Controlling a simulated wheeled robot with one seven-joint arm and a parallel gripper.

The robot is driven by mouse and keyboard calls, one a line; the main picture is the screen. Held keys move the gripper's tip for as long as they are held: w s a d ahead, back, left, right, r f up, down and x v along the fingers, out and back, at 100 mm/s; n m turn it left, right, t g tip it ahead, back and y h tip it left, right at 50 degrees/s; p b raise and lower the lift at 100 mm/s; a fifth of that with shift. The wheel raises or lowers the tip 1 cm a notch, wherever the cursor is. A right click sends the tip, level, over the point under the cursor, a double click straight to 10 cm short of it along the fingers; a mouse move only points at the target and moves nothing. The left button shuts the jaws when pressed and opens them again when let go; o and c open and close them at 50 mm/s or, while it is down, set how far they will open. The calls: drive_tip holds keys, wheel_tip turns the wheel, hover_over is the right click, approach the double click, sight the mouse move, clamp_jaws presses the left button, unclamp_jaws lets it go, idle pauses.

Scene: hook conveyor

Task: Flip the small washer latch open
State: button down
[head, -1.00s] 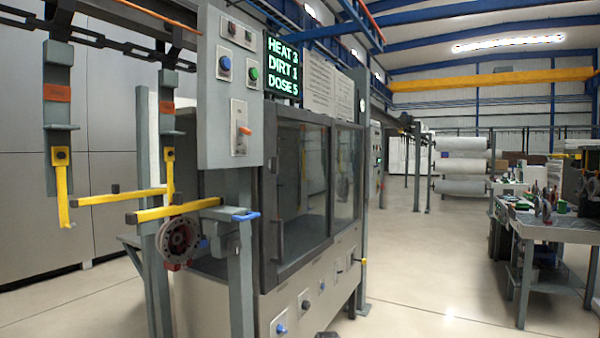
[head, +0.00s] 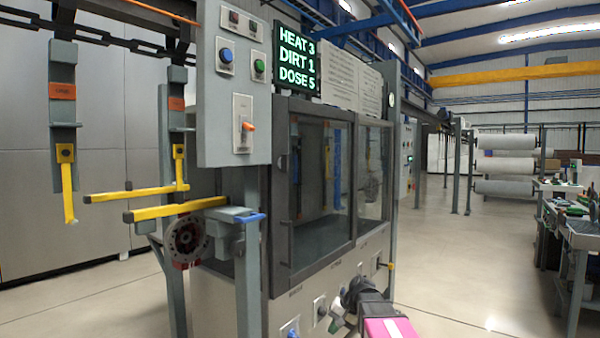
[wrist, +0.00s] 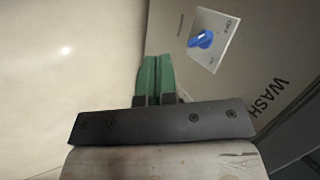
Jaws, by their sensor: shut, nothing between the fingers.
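The washer cabinet (head: 281,200) stands in the middle of the head view, with dark-framed glass doors. A small yellow-tipped lever (head: 391,265) sticks out at its right edge; I cannot tell whether this is the latch. A blue-ended handle (head: 249,218) is on the left post. My gripper (head: 337,324) is low in front of the cabinet's lower panel, partly hidden by my arm. In the wrist view its green fingers (wrist: 158,75) are together and empty. They point toward the panel, left of a blue knob (wrist: 202,39) on a white plate, with no contact visible.
A control box (head: 233,90) with buttons and an orange switch hangs at upper left. A workbench (head: 585,235) stands far right. The floor between is clear.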

drive_tip(key=w+a+r+y, duration=0.2)
drive_tip(key=w+r+y, duration=0.35)
drive_tip(key=r, duration=0.75)
drive_tip(key=w+d+r+n+g+y, duration=0.1)
drive_tip(key=w+r+n+y, duration=0.1)
drive_tip(key=r, duration=1.8)
drive_tip(key=w+d+r+n+g+y, duration=0.1)
drive_tip(key=r+y, duration=0.3)
drive_tip(key=r, duration=1.6)
drive_tip(key=shift+w+n+g, duration=0.5)
drive_tip(key=shift+n+g, duration=0.1)
approach(284, 163)
drive_tip(key=w+a+f, duration=0.3)
drive_tip(key=a, duration=0.1)
drive_tip(key=shift+s+a+r, duration=0.15)
drive_tip(key=shift+s+a, duration=0.25)
drive_tip(key=shift+s, duration=0.25)
drive_tip(key=shift+s+a+r, duration=0.15)
drive_tip(key=shift+s+a, duration=0.25)
drive_tip(key=shift+s, duration=0.25)
